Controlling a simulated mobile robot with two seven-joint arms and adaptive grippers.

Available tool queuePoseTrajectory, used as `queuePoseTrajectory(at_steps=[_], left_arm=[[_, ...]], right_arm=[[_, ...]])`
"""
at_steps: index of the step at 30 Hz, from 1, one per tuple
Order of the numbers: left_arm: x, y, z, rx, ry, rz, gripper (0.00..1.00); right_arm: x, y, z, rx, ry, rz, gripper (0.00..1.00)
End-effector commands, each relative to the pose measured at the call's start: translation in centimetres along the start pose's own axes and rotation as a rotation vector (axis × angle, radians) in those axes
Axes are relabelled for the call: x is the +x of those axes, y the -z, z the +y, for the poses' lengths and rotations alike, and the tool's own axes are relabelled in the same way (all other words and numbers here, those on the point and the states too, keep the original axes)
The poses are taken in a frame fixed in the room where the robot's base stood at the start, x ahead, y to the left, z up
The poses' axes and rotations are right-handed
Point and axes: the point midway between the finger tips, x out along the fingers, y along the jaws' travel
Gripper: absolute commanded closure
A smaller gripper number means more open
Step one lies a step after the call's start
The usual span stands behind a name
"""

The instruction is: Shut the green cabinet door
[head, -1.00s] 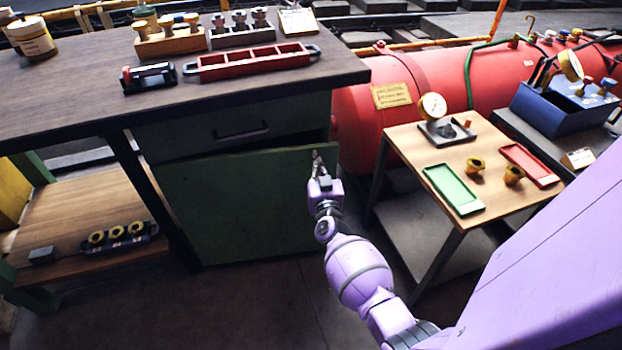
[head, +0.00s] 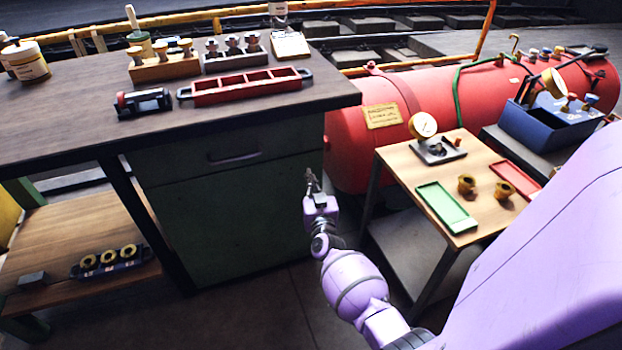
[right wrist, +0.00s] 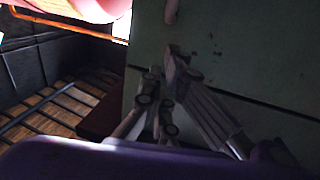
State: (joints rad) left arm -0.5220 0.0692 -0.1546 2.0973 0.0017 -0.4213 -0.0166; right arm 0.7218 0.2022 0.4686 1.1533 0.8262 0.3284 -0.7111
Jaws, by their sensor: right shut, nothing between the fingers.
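The green cabinet door (head: 235,225) hangs under the drawer (head: 225,157) of the dark-topped workbench. Its face looks flush with the cabinet front, with no open gap that I can see. My right gripper (head: 312,178) is shut and empty at the right edge of the door. In the right wrist view its fingers (right wrist: 167,75) lie close in front of the green cabinet front (right wrist: 235,40); I cannot tell whether they touch it. My left gripper is out of view.
A small wooden table (head: 400,158) with a green tray (head: 446,207) and a gauge stands right of my right arm. A red tank (head: 350,140) lies behind it. A low wooden shelf (head: 60,240) is at the left. Floor in front of the cabinet is clear.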

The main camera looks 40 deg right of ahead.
Motion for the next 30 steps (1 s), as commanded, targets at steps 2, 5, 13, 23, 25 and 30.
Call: queuePoseTrajectory(at_steps=[2,5,13,23,25,30], left_arm=[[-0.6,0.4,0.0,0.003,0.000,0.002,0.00],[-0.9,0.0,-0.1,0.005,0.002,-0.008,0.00],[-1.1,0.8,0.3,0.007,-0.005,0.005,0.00],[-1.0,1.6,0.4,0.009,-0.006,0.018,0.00],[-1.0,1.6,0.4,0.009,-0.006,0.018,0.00],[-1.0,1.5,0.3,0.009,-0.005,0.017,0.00]], right_arm=[[-1.5,0.1,0.3,-0.001,0.001,-0.002,1.00],[-4.0,0.1,0.8,0.000,0.000,-0.002,1.00],[-8.8,0.0,1.6,-0.001,0.001,-0.001,1.00],[-10.2,0.1,1.9,-0.001,0.002,0.000,1.00],[-10.1,0.1,1.9,-0.001,0.002,0.000,1.00],[-10.0,-0.3,0.7,0.050,0.045,-0.032,1.00]])
